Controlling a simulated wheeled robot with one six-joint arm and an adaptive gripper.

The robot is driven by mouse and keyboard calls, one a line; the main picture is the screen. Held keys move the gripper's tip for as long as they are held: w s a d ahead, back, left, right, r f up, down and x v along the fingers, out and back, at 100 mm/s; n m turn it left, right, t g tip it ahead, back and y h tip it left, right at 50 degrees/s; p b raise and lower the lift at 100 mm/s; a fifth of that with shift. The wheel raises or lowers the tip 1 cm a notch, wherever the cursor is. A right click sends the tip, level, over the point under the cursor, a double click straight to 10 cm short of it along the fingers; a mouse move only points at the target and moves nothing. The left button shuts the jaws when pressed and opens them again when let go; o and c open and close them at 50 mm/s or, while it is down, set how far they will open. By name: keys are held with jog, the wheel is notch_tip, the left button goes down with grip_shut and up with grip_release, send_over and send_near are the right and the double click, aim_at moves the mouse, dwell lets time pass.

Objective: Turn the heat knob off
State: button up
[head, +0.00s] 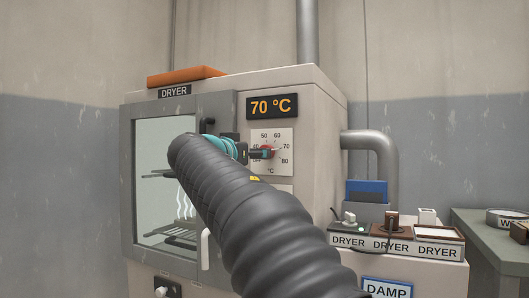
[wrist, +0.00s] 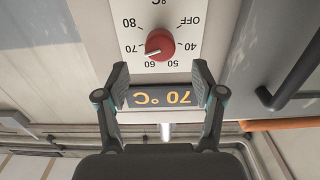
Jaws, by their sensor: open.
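The red heat knob (wrist: 159,43) sits on a white dial plate (wrist: 186,63) marked OFF and 40 to 80 °C. The wrist view shows it upside down, and the white pointer is toward 70. In the head view the knob (head: 268,151) is partly hidden by my gripper (head: 258,153). My gripper (wrist: 161,80) is open in the wrist view, with its fingers apart and nothing between them. The knob appears just beyond the fingertips; I see no contact. The orange display (head: 271,106) above the dial reads 70 °C.
The dryer door (head: 222,240) with its glass window is left of the dial, and its dark handle (wrist: 298,72) shows in the wrist view. An orange slab (head: 186,75) lies on top of the dryer. A duct (head: 375,146) and labelled DRYER trays (head: 392,246) stand at right.

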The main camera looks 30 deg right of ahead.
jog(key=p+x, duration=0.1)
jog(key=x, duration=0.7)
jog(key=shift+d+p, duration=0.1)
jog(key=shift+p, duration=0.2)
jog(key=c, duration=1.1)
